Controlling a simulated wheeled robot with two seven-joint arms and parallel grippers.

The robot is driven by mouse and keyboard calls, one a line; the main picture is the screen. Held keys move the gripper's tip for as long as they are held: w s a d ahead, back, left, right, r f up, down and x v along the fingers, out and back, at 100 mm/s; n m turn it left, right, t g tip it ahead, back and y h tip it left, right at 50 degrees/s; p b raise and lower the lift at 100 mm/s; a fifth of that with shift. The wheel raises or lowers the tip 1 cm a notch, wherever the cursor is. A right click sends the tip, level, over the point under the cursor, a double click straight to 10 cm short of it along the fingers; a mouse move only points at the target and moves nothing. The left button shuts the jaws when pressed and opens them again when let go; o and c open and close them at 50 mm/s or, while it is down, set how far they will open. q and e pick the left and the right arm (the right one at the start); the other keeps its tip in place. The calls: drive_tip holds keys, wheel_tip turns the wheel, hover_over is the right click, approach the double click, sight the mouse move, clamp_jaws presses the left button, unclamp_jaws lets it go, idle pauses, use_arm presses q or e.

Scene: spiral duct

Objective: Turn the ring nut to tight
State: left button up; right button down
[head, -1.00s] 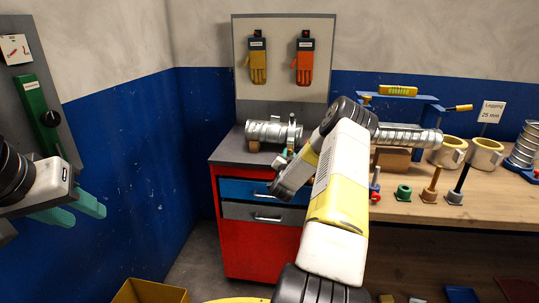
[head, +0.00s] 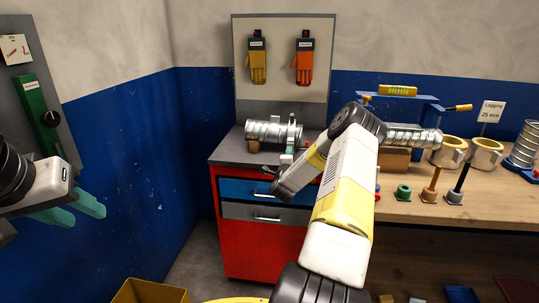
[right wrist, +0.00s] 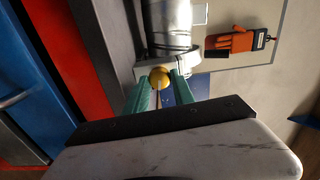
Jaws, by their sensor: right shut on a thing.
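A silver spiral duct (head: 264,131) lies on the grey top of the red cabinet. A pale grey ring (head: 291,133), which looks like the ring nut, sits around its right end. In the right wrist view the duct (right wrist: 168,22) runs up from this ring (right wrist: 168,62), with a yellow ball knob (right wrist: 159,77) at the ring's edge. My right gripper (right wrist: 160,90) has its green fingers on either side of the knob, shut on it. In the head view my right gripper (head: 287,159) is small and partly hidden by its arm. My left gripper (head: 73,209) is open and empty, far left.
A board with yellow (head: 257,64) and orange gloves (head: 303,64) stands behind the cabinet (head: 262,250). The wooden bench (head: 420,211) at right holds another duct, a blue clamp frame, cups and plugs. A green switch panel (head: 42,115) is at left.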

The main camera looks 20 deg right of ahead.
drive_tip(key=m, duration=0.3)
drive_tip(key=shift+f+m, duration=0.1)
drive_tip(key=shift+m, duration=0.3)
drive_tip(key=m, duration=0.4)
drive_tip(key=shift+m, duration=0.3)
drive_tip(key=m, duration=1)
drive_tip(key=shift+m, duration=0.4)
drive_tip(key=m, duration=0.8)
drive_tip(key=shift+a+m, duration=0.1)
drive_tip(key=shift+m, duration=1.8)
